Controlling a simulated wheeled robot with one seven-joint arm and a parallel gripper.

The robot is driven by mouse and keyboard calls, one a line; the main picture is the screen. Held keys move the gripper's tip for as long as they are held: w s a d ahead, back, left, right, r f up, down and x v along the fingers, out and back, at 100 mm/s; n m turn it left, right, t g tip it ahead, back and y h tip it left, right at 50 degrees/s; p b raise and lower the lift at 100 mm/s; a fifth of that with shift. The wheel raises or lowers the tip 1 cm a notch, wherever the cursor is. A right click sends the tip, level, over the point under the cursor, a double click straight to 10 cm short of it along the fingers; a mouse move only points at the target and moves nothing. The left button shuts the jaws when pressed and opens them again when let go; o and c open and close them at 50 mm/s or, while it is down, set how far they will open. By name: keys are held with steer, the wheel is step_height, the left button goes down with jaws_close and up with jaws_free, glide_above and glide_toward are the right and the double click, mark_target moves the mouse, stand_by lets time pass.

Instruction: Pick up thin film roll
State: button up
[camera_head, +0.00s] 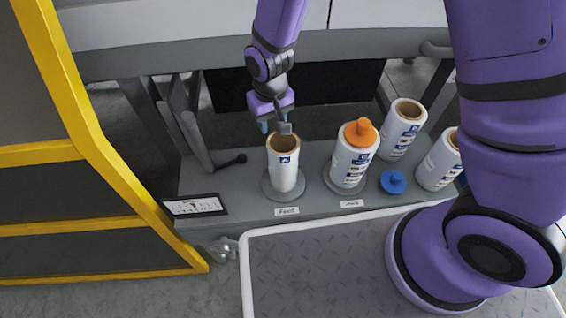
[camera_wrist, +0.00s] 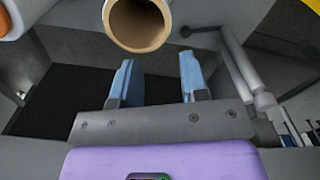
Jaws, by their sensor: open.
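The narrowest white film roll (camera_head: 284,178), with a brown core and a blue mark, stands upright on a round grey base at the left, behind a label that seems to read "Feed". In the wrist view its open brown core (camera_wrist: 138,22) shows at the top, ahead of the fingertips. My gripper (camera_head: 276,124) is just behind and above the roll's top rim. In the wrist view my gripper (camera_wrist: 159,78) has its two blue fingers wide apart with nothing between them. I cannot tell whether a finger touches the roll.
A wider roll with an orange cap (camera_head: 355,155) stands to the right on its own base. Two more white rolls (camera_head: 403,130) (camera_head: 440,163) and a blue knob (camera_head: 393,182) are farther right. A small sign (camera_head: 195,206) and a dark lever (camera_head: 232,160) are at the left.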

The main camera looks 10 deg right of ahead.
mark_target(270, 148)
steer(key=f, duration=0.7)
steer(key=shift+s+a, duration=0.25)
steer(key=shift+a, duration=0.05)
steer(key=shift+s+a+f, duration=0.1)
steer(key=shift+f, duration=1.25)
steer(key=shift+s+a+f, duration=0.1)
steer(key=shift+f, duration=1.25)
jaws_close()
